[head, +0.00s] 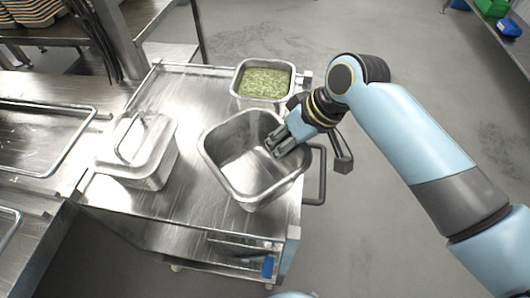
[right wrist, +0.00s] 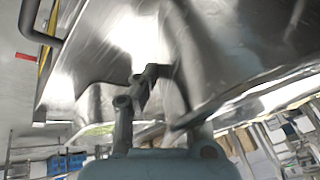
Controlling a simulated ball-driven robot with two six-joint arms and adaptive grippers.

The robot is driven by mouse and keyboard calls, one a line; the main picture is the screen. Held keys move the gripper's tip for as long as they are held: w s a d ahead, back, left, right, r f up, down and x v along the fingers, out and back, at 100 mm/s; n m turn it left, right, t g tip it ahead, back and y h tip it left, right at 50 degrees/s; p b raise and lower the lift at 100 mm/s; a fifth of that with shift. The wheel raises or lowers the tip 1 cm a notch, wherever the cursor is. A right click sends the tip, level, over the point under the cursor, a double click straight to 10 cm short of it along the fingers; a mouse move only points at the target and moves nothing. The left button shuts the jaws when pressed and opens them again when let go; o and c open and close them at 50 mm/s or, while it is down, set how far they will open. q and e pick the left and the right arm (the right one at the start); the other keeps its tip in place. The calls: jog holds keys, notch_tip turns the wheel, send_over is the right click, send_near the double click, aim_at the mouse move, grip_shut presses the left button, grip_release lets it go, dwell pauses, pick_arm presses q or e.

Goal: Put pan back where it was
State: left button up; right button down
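An empty, deep steel pan (head: 228,136) is over the right part of the steel cart (head: 190,205), its near right corner close to the cart's right edge. It looks slightly tilted; I cannot tell whether its bottom touches the cart top. My right gripper (head: 281,143) is at the pan's back right rim, with finger parts showing inside the pan, and appears shut on its wall. In the right wrist view, the gripper (right wrist: 165,105) is against the pan's shiny metal (right wrist: 230,50), which hides part of one finger. My left gripper is not in view.
A pan of chopped green food (head: 263,82) stands at the cart's back right. A lidded steel pan (head: 140,150) stands at the left. A dark cart handle (head: 322,178) sticks out at the right. The cart's middle, left of the empty pan, is clear.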

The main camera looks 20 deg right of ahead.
aim_at(268, 153)
jog(key=w+f, duration=0.1)
jog(key=w+a+f, duration=0.1)
jog(key=w, duration=0.1)
jog(key=shift+w, duration=0.25)
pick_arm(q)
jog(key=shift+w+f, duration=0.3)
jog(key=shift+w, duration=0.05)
pick_arm(e)
jog(key=shift+f, duration=2.1)
pick_arm(q)
jog(key=shift+b, duration=0.3)
pick_arm(e)
jog(key=c, duration=1.5)
grip_release()
jog(key=shift+f, duration=0.1)
pick_arm(q)
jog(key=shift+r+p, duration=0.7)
jog(key=shift+p, duration=0.05)
pick_arm(e)
jog(key=v, duration=1.2)
jog(key=shift+s, duration=0.1)
